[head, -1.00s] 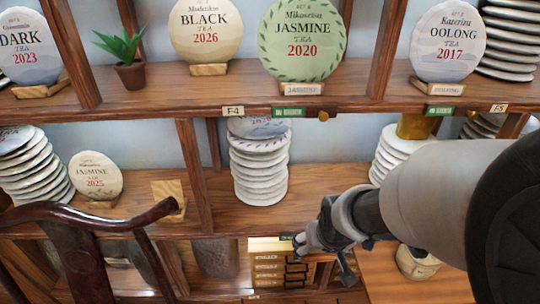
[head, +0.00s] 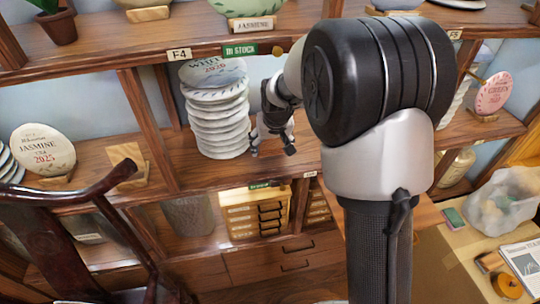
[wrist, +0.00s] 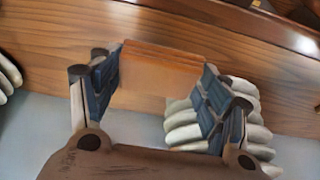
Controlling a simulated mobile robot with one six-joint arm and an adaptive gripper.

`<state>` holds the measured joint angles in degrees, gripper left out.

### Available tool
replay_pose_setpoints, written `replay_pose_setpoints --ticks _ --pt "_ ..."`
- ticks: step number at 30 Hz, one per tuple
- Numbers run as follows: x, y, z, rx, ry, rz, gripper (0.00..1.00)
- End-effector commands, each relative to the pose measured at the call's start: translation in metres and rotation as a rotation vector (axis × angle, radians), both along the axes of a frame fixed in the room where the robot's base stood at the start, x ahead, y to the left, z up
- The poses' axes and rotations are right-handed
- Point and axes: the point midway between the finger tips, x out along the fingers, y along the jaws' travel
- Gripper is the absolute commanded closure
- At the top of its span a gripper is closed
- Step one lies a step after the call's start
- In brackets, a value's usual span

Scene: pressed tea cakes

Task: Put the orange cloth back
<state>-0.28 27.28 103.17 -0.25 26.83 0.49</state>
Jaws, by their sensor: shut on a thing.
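My gripper (head: 272,148) is in the middle shelf compartment, just right of a stack of pale tea cakes with a "White 2026" cake (head: 212,72) on top. In the wrist view my gripper (wrist: 161,82) is shut on the orange cloth (wrist: 160,72), which looks like a flat folded block between the fingers. The cloth is over the wooden shelf board there, and I cannot tell whether it touches the board. I cannot make out the cloth in the head view.
The cake stack (head: 215,120) stands close to my gripper, and pale cakes (wrist: 185,132) show beside the right finger in the wrist view. A wooden divider (head: 148,130) is left of the stack. A chair back (head: 70,215) is in front at left. Small drawers (head: 255,213) sit below.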

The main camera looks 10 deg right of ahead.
Motion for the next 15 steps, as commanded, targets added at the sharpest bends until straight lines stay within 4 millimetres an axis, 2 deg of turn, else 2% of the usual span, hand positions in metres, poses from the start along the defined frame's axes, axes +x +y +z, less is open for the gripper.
replay_pose_setpoints --ticks 9,15 --pt "0.0 0.0 -0.047 0.0 0.002 0.0 0.49" --pt "0.003 0.0 -0.049 0.0 0.001 0.0 0.49"
